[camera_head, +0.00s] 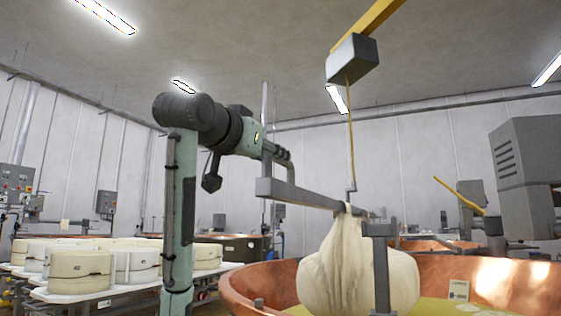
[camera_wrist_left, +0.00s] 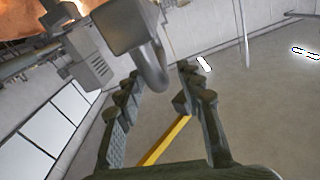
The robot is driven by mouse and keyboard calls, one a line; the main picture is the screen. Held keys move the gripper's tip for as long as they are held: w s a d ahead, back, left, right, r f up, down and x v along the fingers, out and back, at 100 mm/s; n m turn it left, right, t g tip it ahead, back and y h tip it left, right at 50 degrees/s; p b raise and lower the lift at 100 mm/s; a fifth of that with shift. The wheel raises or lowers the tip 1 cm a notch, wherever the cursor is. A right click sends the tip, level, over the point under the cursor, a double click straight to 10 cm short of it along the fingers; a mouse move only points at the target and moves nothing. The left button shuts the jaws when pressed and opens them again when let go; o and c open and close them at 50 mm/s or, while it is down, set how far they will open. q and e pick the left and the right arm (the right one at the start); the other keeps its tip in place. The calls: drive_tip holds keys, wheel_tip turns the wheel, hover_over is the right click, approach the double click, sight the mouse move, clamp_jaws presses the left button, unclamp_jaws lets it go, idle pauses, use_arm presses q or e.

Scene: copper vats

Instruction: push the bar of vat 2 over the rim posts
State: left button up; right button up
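A grey bar (camera_head: 310,197) runs above the near copper vat (camera_head: 243,284), and a large white cloth bundle (camera_head: 350,268) hangs from it. No vat number is readable. The bar's right part reaches a grey rim post (camera_head: 381,268), but I cannot tell whether they touch. A bent handle rises at the bar's left end; in the left wrist view the curved handle (camera_wrist_left: 153,68) shows between and just beyond my fingertips. My left gripper (camera_head: 283,154) is open at this handle, its spread fingers also showing in the wrist view (camera_wrist_left: 160,85). Contact is unclear. My right gripper is not in view.
A grey hoist box (camera_head: 353,60) hangs from a yellow rail (camera_head: 370,24), and its line drops to the bar. White round moulds (camera_head: 80,265) stand on a table at left. A grey machine (camera_head: 527,170) stands at right. Further vats lie behind.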

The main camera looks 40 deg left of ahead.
use_arm(q)
drive_tip(key=shift+x, duration=2.25)
drive_tip(key=shift+c, duration=0.5)
clamp_jaws()
